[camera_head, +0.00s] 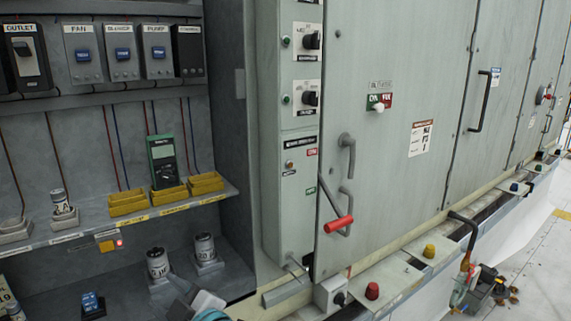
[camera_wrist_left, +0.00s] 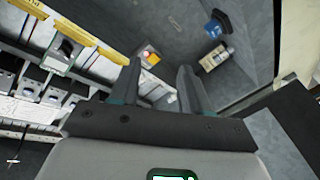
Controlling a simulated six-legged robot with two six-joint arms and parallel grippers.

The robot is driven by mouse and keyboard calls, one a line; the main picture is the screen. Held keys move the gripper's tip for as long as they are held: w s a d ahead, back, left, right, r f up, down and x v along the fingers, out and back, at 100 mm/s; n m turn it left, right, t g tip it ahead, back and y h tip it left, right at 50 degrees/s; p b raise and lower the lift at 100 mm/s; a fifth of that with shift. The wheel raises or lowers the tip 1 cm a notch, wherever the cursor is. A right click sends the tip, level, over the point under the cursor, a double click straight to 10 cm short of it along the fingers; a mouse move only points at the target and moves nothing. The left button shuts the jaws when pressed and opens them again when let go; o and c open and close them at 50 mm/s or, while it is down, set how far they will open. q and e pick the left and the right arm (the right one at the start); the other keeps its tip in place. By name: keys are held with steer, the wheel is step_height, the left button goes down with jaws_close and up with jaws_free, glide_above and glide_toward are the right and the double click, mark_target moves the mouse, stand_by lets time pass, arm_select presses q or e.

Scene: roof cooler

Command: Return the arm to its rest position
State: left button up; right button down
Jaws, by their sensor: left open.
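My left gripper (camera_head: 180,287) shows at the bottom of the head view, in front of the lower shelf of the open grey cabinet (camera_head: 232,110). Only its end shows there, with a pale body and a teal ring at the frame edge. In the left wrist view its two dark fingers (camera_wrist_left: 160,75) stand apart with nothing held between them. The cabinet's inside lies beyond the fingers. My right gripper is not seen in either view.
Two labelled cylinders (camera_head: 158,263) (camera_head: 205,248) stand on the lower shelf close to my left gripper. Yellow bins (camera_head: 128,202) and a green meter (camera_head: 163,160) sit on the shelf above. A red-handled lever (camera_head: 339,223) is on the closed door (camera_head: 385,120) to the right.

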arm_select(q)
steer(key=w+a+f+m+h, duration=0.1)
steer(key=f, duration=0.3)
steer(key=a+f+m, duration=0.2)
steer(key=f, duration=0.3)
steer(key=w+a+f+m+h, duration=0.1)
steer(key=a+f, duration=0.1)
steer(key=f, duration=0.2)
steer(key=shift+w+a+f+m+h, duration=0.1)
steer(key=shift+w+f+m+h, duration=0.2)
steer(key=shift+w+f, duration=0.1)
steer(key=s+f+m+g+h, duration=0.1)
steer(key=s+f+m+h, duration=0.2)
steer(key=f, duration=0.7)
steer(key=s+f+m+g+h, duration=0.1)
steer(key=s+f+m+h, duration=0.15)
steer(key=f, duration=0.65)
steer(key=s+d+f+m+g+h, duration=0.2)
steer(key=s+d+f+g+h, duration=0.2)
steer(key=s+d, duration=0.3)
steer(key=s+d+f+m+g+h, duration=0.3)
steer(key=s+d, duration=0.4)
steer(key=s, duration=0.6)
steer(key=shift+s+f+m+g+h, duration=0.2)
steer(key=shift+f+m+g+h, duration=0.15)
steer(key=shift+f+g+h, duration=0.75)
steer(key=shift+r+t, duration=0.15)
steer(key=shift+t, duration=0.25)
